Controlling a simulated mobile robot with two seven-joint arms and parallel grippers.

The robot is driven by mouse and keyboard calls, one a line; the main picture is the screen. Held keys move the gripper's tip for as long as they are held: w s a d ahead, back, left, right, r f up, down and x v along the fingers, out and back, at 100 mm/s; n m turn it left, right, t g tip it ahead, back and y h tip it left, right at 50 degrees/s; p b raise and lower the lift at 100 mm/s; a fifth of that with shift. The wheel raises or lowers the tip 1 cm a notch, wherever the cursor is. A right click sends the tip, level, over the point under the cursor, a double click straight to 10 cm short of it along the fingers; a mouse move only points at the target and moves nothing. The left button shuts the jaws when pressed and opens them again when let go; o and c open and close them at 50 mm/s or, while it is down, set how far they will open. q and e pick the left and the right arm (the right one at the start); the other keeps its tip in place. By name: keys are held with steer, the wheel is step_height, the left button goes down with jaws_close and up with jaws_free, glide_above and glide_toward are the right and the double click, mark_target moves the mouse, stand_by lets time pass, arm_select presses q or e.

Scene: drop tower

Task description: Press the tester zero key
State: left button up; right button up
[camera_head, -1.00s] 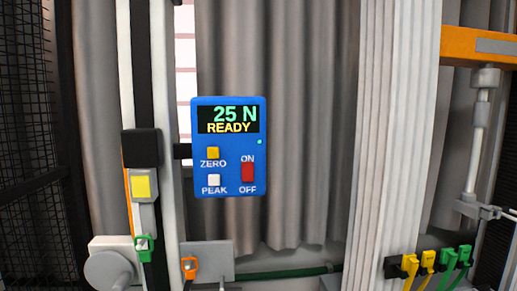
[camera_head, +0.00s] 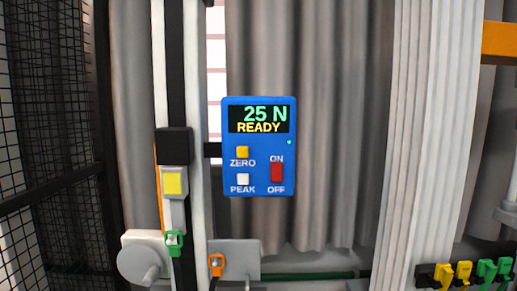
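The blue tester (camera_head: 259,184) is mounted on the pale upright post in the middle of the head view. Its display (camera_head: 258,120) reads "25 N" and "READY". The yellow zero key (camera_head: 242,152) is at the upper left below the display, with "ZERO" printed under it. The white peak key (camera_head: 243,179) is below it. A red on/off switch (camera_head: 277,172) is at the right. Neither of my grippers is in view.
A black block (camera_head: 174,146) and a yellow-faced part (camera_head: 173,183) are on the post left of the tester. Green (camera_head: 174,239) and orange (camera_head: 216,264) clips sit below. Black mesh (camera_head: 50,120) is at far left, a pale ribbed column (camera_head: 425,140) at right. Grey curtain hangs behind.

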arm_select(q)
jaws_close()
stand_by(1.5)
